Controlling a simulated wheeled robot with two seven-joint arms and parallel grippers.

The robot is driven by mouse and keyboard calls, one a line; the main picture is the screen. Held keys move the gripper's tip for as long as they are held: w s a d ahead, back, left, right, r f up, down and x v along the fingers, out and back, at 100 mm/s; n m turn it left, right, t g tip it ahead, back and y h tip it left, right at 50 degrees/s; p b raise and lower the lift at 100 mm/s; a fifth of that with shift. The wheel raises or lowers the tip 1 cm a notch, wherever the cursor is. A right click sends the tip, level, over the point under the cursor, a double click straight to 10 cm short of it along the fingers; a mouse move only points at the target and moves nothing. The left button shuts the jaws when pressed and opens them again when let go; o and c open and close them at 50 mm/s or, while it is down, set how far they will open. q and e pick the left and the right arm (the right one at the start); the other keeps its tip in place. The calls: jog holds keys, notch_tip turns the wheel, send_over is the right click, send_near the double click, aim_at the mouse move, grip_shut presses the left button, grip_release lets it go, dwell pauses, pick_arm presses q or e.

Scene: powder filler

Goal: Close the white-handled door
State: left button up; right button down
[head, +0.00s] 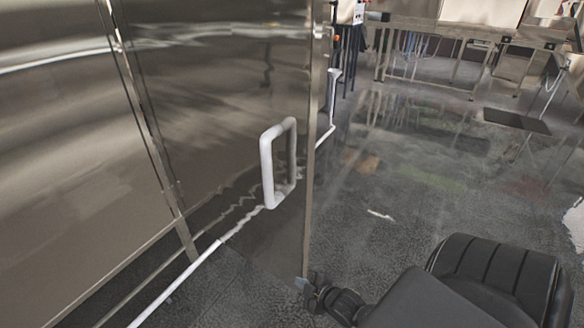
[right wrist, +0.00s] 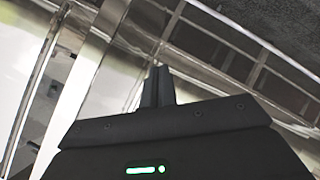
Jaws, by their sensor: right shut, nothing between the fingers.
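The door (head: 225,110) is a tall, shiny, see-through brown-grey panel in the head view, with a metal edge strip on its right side. Its white handle (head: 267,170) is a rounded upright loop near that edge. My right gripper (head: 303,284) is low at the bottom of the door's edge, below the handle and apart from it. I cannot tell whether it touches the edge. In the right wrist view the fingers (right wrist: 157,86) are together and empty, in front of shiny panels and metal bars. My left gripper is not in view.
A large shiny panel (head: 60,160) and a metal post (head: 160,150) stand left of the door. A white strip (head: 185,280) runs along the floor. Open dark floor (head: 400,190) lies to the right. A metal-framed table (head: 450,30) stands at the back.

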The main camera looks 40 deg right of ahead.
notch_tip(320, 180, up, 22)
jog(key=w+d+f+n+t+p, duration=0.1)
jog(key=w+d+n+t+p, duration=0.1)
jog(key=n+t+p, duration=0.35)
jog(key=n+t, duration=0.1)
jog(key=n, duration=0.3)
send_near(292, 165)
jog(key=s+a+r, duration=0.2)
jog(key=s+a, duration=0.1)
jog(key=a, duration=0.3)
jog(key=w+d, duration=0.1)
jog(key=w, duration=0.2)
jog(key=w+d, duration=0.1)
jog(key=w, duration=0.3)
jog(key=w+d, duration=0.1)
jog(key=w, duration=0.3)
jog(key=shift+d+r+p, duration=0.2)
jog(key=shift+p, duration=0.1)
jog(key=shift+d+f, duration=0.15)
jog(key=shift+d, duration=0.3)
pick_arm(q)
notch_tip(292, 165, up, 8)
pick_arm(e)
jog(key=shift+w, duration=0.15)
jog(key=shift+d, duration=0.1)
